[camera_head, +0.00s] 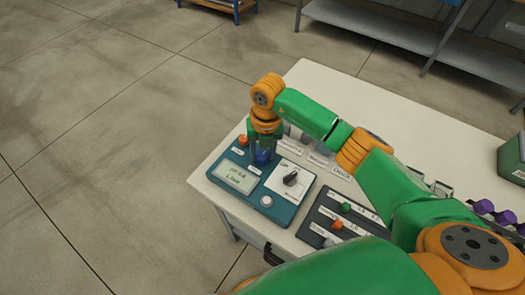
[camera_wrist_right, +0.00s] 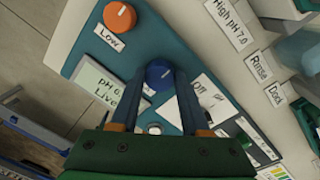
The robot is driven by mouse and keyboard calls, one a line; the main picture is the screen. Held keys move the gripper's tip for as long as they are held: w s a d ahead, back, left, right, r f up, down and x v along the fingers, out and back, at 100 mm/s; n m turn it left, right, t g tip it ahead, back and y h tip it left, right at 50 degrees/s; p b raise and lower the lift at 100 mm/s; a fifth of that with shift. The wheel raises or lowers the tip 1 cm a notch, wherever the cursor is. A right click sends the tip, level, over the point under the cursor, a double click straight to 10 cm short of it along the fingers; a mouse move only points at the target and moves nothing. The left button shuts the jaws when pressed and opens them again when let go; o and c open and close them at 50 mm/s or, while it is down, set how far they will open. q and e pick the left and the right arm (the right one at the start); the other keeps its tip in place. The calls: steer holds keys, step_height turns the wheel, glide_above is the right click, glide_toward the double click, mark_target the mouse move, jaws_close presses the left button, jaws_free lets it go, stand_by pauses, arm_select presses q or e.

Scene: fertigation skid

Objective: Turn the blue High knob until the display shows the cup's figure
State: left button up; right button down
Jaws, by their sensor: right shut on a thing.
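The blue High knob (camera_head: 264,157) is on the teal control box (camera_head: 281,214), mostly hidden by my right gripper (camera_head: 262,150) in the head view. In the right wrist view, the blue knob (camera_wrist_right: 159,73) sits between the fingertips of my right gripper (camera_wrist_right: 160,82), which is shut on it. The display (camera_head: 236,178) is lit with a pH line and "Live" below; in the wrist view the display (camera_wrist_right: 108,93) shows "pH 6", its last digit unclear. A label (camera_wrist_right: 229,22) on the table reads "High pH 7.0". My left gripper is not in view.
The orange Low knob (camera_wrist_right: 120,15) is close beside the blue one. A black selector (camera_head: 291,178) and a white button (camera_head: 266,201) are also on the box. A dark panel with small knobs (camera_head: 345,207) lies to the right. Shelving (camera_head: 400,35) stands behind the table.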

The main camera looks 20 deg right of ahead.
steer(key=m+p, duration=0.1)
steer(key=m, duration=0.2)
steer(key=shift+r, duration=0.1)
steer(key=m+p, duration=0.1)
steer(key=m, duration=0.3)
steer(key=shift+m, duration=0.4)
steer(key=m+p, duration=0.2)
steer(key=m, duration=0.2)
steer(key=shift+m+h+p, duration=0.3)
steer(key=shift+m+p, duration=0.2)
steer(key=shift+m, duration=1.4)
steer(key=shift+c, duration=1.9)
jaws_free()
